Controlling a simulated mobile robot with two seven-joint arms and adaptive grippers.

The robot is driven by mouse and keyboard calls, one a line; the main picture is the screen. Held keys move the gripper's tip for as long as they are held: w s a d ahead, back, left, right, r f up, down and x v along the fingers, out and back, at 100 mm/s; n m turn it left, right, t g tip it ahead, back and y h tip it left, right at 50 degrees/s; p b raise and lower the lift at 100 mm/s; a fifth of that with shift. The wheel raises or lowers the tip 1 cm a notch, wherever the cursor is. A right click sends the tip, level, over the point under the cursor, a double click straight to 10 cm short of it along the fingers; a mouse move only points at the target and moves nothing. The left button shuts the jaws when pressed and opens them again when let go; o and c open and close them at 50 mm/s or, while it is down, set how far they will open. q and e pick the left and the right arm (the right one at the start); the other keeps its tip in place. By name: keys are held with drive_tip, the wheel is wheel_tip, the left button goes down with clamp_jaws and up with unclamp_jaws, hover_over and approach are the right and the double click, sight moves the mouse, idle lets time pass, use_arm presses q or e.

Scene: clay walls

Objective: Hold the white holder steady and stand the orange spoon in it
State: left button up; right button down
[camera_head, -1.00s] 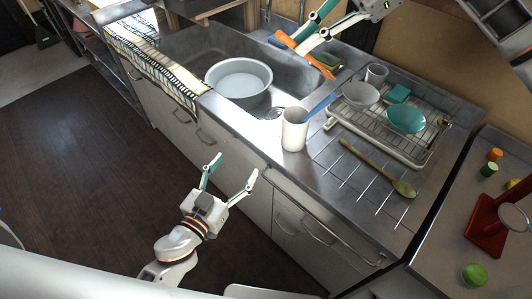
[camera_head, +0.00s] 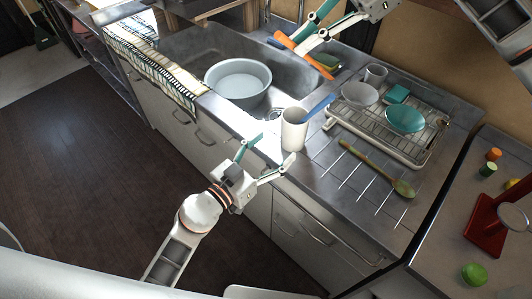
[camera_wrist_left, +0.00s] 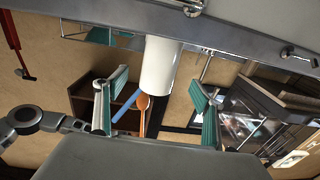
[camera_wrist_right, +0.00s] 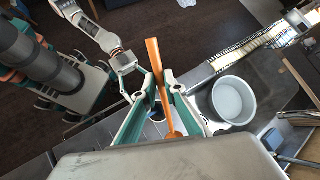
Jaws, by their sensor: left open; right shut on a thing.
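The white holder (camera_head: 293,132) stands upright on the counter edge by the sink, with a blue utensil (camera_head: 319,106) leaning out of it. My left gripper (camera_head: 267,154) is open, just in front of the holder on its near side. In the left wrist view the holder (camera_wrist_left: 160,66) appears between the open fingers, apart from them. My right gripper (camera_head: 308,43) is shut on the orange spoon (camera_head: 286,41), above and behind the holder over the sink's far side. The spoon (camera_wrist_right: 154,62) also shows between the fingers in the right wrist view.
A grey basin (camera_head: 238,80) sits in the sink left of the holder. A dish rack (camera_head: 400,150) with bowls and a cup stands to the right. A green-and-brown wooden spoon (camera_head: 372,166) lies on the counter in front of the rack.

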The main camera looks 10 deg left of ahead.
sight(294, 129)
use_arm(q)
drive_tip(key=x, duration=0.9)
drive_tip(key=shift+w+d, duration=0.1)
drive_tip(key=shift+w, duration=0.1)
drive_tip(key=c, duration=1.5)
drive_tip(key=shift+c, duration=0.2)
use_arm(e)
wheel_tip(294, 129, down, 13)
drive_tip(key=c, duration=2)
unclamp_jaws()
drive_tip(key=v, duration=1.2)
drive_tip(key=shift+d, duration=0.1)
